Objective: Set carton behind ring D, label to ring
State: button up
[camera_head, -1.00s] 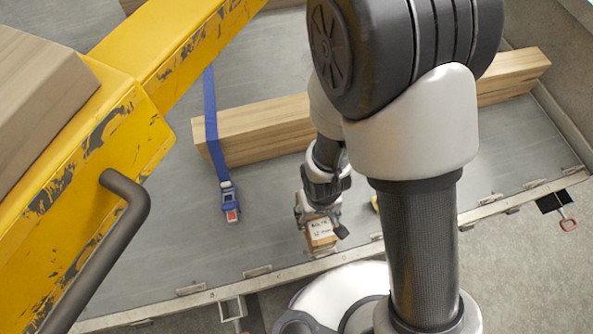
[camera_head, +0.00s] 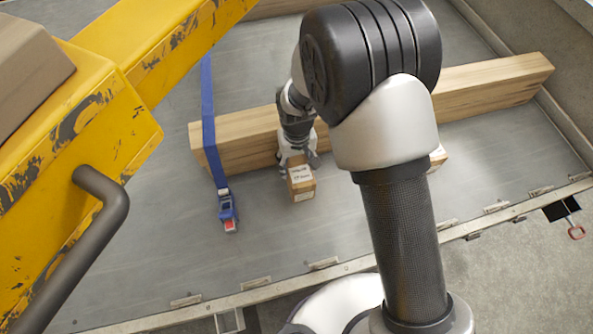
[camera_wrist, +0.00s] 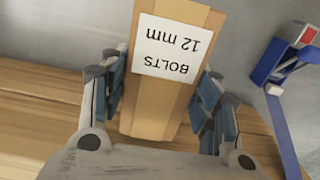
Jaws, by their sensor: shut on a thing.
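A brown cardboard carton (camera_head: 301,183) with a white label is between the fingers of my gripper (camera_head: 297,160), in front of the long timber beam. In the wrist view the carton (camera_wrist: 158,105) fills the middle, and its label reads "BOLTS 12 mm", upside down there. My gripper (camera_wrist: 157,95) is shut on the carton, with a finger on each side. I cannot tell whether the carton touches the deck. Small metal fittings, one of them a front fitting (camera_head: 322,264), line the front edge rail. No letter D is readable, so I cannot tell which is ring D.
A timber beam (camera_head: 470,92) lies across the grey deck (camera_head: 130,245). A blue strap (camera_head: 208,110) crosses it, with its buckle (camera_head: 228,212) left of the carton. A yellow frame (camera_head: 70,150) stands at left. A pale box (camera_head: 437,158) is partly hidden behind my arm.

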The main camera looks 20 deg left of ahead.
notch_tip(320, 180, down, 5)
jog(key=shift+r+b, duration=0.1)
jog(key=shift+b, duration=0.9)
jog(key=shift+w+a+f, duration=0.2)
jog(key=shift+w, duration=0.05)
jog(key=shift+r, duration=0.1)
jog(key=o, duration=1.6)
jog(key=shift+s, duration=0.1)
notch_tip(320, 180, up, 12)
jog(key=p, duration=0.3)
jog(key=shift+p, duration=0.4)
